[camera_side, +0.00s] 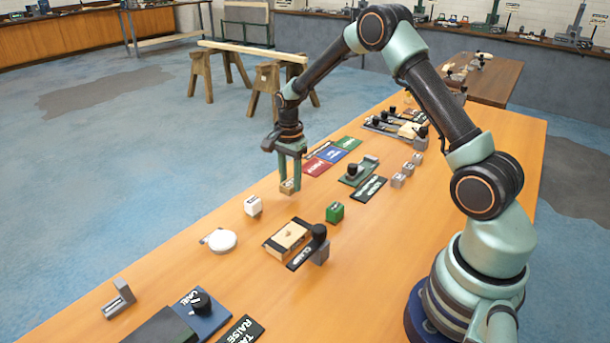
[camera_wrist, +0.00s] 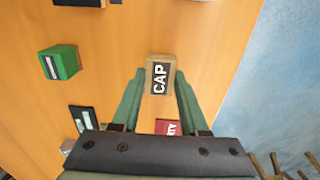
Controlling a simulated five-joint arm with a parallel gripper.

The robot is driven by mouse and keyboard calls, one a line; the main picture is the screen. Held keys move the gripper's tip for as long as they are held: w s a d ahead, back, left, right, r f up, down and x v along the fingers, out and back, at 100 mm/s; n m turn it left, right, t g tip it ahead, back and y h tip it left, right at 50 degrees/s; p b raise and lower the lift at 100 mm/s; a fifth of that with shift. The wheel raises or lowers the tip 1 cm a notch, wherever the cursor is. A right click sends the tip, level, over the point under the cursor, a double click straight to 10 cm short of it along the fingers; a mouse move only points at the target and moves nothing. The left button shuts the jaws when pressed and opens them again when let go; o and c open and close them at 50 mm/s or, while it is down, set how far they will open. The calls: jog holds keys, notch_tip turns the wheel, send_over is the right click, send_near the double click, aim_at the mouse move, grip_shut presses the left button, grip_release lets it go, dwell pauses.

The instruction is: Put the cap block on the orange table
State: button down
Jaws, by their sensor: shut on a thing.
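The cap block (camera_side: 288,187) is a small tan wooden block. In the wrist view its dark face reads "CAP" (camera_wrist: 160,75). My gripper (camera_side: 289,180) points down and is shut on it, one green finger on each side; the fingers also show in the wrist view (camera_wrist: 160,84). The block is near the far long edge of the orange table (camera_side: 385,255). I cannot tell for sure whether its underside touches the tabletop.
A white block (camera_side: 253,205), a green block (camera_side: 335,212) and a white round disc (camera_side: 220,240) stand nearby. A wooden plate with a black-knobbed clamp (camera_side: 290,237) lies closer to my base. Red, blue and green mats (camera_side: 333,155) lie behind. Bare tabletop lies between them.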

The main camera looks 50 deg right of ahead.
jog(key=shift+f, duration=1.25)
jog(key=shift+f, duration=0.1)
jog(key=shift+c, duration=2.1)
grip_release()
